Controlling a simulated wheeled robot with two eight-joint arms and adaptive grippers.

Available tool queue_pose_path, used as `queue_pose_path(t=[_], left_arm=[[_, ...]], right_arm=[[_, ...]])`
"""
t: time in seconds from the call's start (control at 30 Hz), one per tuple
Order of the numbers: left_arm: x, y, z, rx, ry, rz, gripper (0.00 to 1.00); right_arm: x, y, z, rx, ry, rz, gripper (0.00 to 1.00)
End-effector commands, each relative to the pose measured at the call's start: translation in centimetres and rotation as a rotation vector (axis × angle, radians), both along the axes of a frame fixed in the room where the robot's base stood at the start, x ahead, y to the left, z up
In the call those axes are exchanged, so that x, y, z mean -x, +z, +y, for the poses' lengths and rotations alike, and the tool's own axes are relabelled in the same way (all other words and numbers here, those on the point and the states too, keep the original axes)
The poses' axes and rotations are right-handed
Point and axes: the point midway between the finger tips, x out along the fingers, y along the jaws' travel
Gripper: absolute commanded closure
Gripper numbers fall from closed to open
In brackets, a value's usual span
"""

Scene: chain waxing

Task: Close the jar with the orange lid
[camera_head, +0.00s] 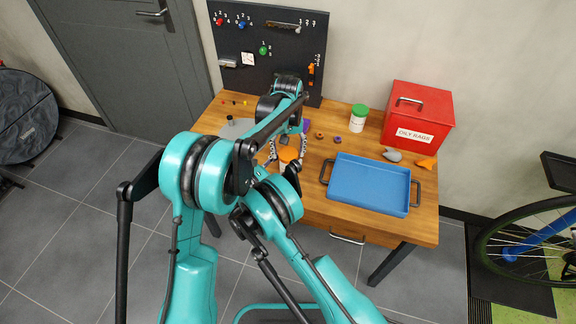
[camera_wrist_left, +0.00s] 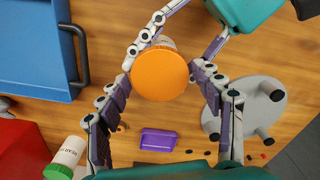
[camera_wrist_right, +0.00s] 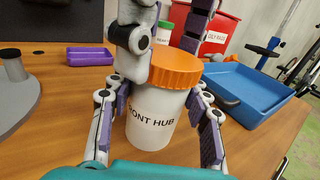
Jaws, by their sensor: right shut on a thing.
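A white jar labelled "FRONT HUB" (camera_wrist_right: 155,118) stands upright on the wooden bench in the right wrist view. The orange lid (camera_wrist_right: 178,68) sits level on its top; I cannot tell whether it is tight. My right gripper (camera_wrist_right: 152,95) is shut on the jar body, one finger on each side. My left gripper (camera_wrist_left: 163,66) is above the jar, with its fingers on opposite sides of the lid; contact is unclear. In the head view the lid (camera_head: 289,155) shows between my arms, which hide most of the jar and both grippers.
A blue tray (camera_head: 371,184) lies right of the jar. A red "OILY RAGS" bin (camera_head: 418,119), a green-lidded jar (camera_head: 358,118) and a purple dish (camera_wrist_left: 158,140) stand behind. A grey round stand (camera_wrist_left: 243,105) is close by. The bench front (camera_head: 310,196) is clear.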

Motion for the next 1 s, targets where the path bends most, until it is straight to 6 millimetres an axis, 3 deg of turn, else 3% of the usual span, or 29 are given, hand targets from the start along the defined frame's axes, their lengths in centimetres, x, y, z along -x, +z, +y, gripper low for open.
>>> queue_pose_path(t=[0.33, 0.47, 0.8, 1.0], left_arm=[[0.0, 0.1, 0.0, 0.000, 0.000, 0.000, 0.18], [0.0, 1.1, 0.0, 0.000, 0.000, 0.000, 0.18], [0.0, 7.9, 0.0, 0.000, 0.000, 0.000, 0.18], [0.0, 11.0, 0.0, 0.000, 0.000, 0.000, 0.18]], right_arm=[[0.0, 0.0, 0.0, 0.000, 0.000, 0.000, 1.00], [0.0, 0.0, 0.0, 0.000, 0.000, 0.000, 1.00], [0.0, 0.0, 0.0, 0.000, 0.000, 0.000, 1.00], [0.0, 0.0, 0.0, 0.000, 0.000, 0.000, 1.00]])
